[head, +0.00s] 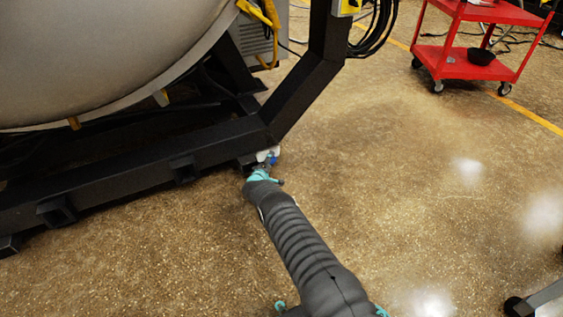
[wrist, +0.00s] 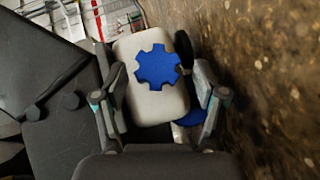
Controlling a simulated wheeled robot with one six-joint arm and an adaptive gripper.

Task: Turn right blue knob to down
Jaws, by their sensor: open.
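A blue gear-shaped knob (wrist: 157,67) sits on a pale, rounded block (wrist: 150,104) in the wrist view. A second blue part (wrist: 190,118) shows lower right of it, partly hidden by my right finger. My gripper (wrist: 160,95) is open, with one finger on each side of the pale block and the knob between and beyond them. I cannot tell whether the fingers touch the block. In the head view, a small bit of blue (head: 272,158) and a white part (head: 264,155) show at the end of my arm, by the frame's corner. My gripper there is mostly hidden.
A black steel frame (head: 130,165) carries a large grey tank (head: 90,55) at the left. A red cart (head: 475,70) stands at the back right, with black cables (head: 375,30) near the frame's post.

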